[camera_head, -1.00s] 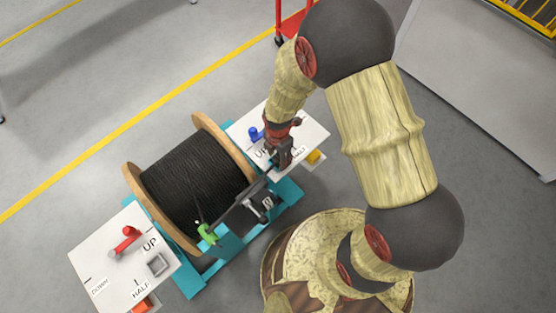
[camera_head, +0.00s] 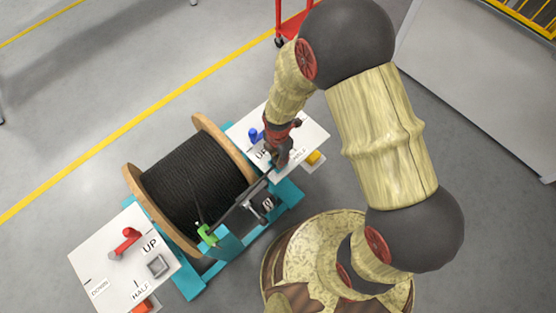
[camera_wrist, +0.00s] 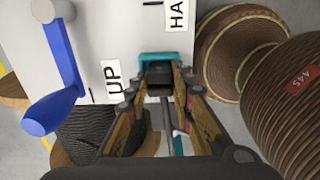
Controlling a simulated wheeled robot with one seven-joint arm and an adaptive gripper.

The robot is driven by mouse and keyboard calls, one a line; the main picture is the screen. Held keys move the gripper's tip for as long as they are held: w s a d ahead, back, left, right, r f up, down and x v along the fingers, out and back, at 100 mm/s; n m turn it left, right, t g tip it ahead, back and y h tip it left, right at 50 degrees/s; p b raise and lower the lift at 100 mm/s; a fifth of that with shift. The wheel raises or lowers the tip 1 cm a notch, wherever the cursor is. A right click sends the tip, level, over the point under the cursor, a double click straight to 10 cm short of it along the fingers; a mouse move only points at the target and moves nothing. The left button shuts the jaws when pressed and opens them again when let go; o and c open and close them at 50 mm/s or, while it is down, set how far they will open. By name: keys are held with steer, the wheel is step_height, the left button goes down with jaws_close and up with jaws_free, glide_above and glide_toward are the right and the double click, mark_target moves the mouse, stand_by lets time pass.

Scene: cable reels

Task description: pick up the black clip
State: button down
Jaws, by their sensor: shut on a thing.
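My gripper (camera_head: 276,162) points down at the inner edge of the right white panel, beside the reel. In the wrist view its fingers (camera_wrist: 161,84) are closed around a dark block, the black clip (camera_wrist: 160,76), in front of a teal bracket (camera_wrist: 165,57). The clip's lower part is hidden, and I cannot tell whether it still touches the bracket. In the head view the fingers hide the clip.
A wooden reel of black cable (camera_head: 195,180) stands on a teal frame (camera_head: 285,195). A green clip (camera_head: 207,234) is at the frame's front. A blue lever (camera_wrist: 55,85) rises close beside my gripper. A left panel (camera_head: 105,255) carries a red lever (camera_head: 127,240).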

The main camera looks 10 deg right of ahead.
steer(key=shift+r, duration=0.45)
step_height(320, 180, up, 2)
steer(key=shift+r+p, duration=0.15)
steer(key=shift+p, duration=0.5)
steer(key=s+a+r+p, duration=0.5)
steer(key=s+a+r, duration=0.3)
steer(key=a+r, duration=0.2)
steer(key=shift+a+p, duration=0.3)
steer(key=shift+a, duration=0.55)
steer(key=shift+r+p, duration=2.05)
steer(key=shift+r, duration=0.4)
steer(key=shift+w, duration=0.1)
